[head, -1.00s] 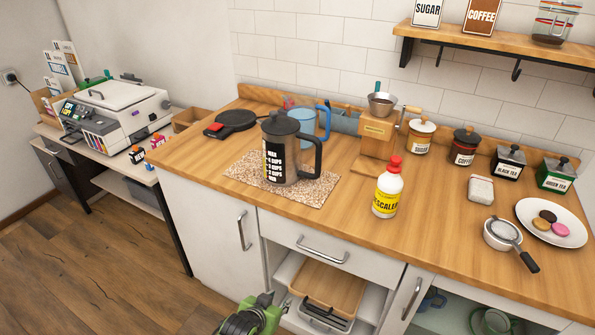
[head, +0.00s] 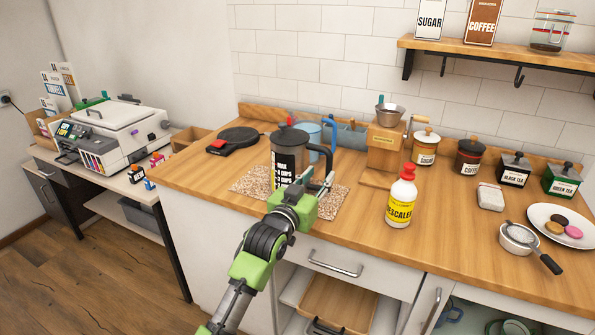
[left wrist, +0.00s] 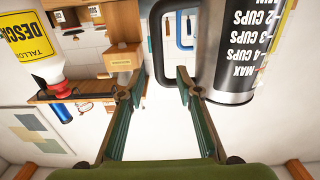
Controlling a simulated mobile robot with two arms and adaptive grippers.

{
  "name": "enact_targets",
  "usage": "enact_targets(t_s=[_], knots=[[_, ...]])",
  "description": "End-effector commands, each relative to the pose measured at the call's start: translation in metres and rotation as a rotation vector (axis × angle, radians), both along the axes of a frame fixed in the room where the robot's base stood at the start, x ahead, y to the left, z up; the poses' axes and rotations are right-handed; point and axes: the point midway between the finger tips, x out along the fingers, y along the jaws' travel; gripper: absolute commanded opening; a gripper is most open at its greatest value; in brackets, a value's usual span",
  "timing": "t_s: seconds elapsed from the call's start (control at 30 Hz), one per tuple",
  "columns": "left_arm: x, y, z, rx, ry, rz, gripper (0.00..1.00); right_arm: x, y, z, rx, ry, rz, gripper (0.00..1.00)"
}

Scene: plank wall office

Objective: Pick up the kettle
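The kettle (head: 290,149) is a dark grey jug with white cup markings and a lid. It stands upright on a speckled mat (head: 249,182) on the wooden counter, its black handle to the right. My left gripper (head: 323,184) is in front of the kettle's lower right side, close to the handle. In the left wrist view, the gripper (left wrist: 158,84) is open. The handle (left wrist: 165,66) shows between and beyond its fingertips, and the kettle body (left wrist: 240,60) is at the right. I cannot tell whether a finger touches the handle. My right gripper is not in view.
A white bottle with a red cap (head: 401,196) stands right of the gripper. Canisters and a plate (head: 556,216) stand farther right.

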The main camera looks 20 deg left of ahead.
Motion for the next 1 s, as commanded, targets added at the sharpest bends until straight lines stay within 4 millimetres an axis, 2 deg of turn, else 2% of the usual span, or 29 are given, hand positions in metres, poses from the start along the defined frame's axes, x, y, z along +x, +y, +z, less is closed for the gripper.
enact_targets(t_s=[0.1, 0.33, 0.5, 0.63, 0.97, 1.0], knots=[[0.015, -0.001, 0.001, 0.0, 0.0, 0.0, 0.32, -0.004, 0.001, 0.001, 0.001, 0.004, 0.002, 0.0], [0.029, -0.002, 0.004, 0.0, 0.0, 0.0, 0.32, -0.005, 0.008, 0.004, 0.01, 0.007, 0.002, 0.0], [0.054, -0.006, 0.013, -0.001, 0.001, -0.001, 0.32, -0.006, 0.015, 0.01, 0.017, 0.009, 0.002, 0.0], [0.067, -0.007, 0.01, -0.001, 0.002, -0.001, 0.32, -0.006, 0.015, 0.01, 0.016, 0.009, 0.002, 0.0], [0.073, -0.007, 0.009, 0.0, 0.001, -0.001, 0.32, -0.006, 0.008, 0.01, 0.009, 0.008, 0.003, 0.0], [0.073, -0.007, 0.009, 0.0, 0.001, -0.001, 0.24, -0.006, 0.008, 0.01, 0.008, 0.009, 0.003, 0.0]])
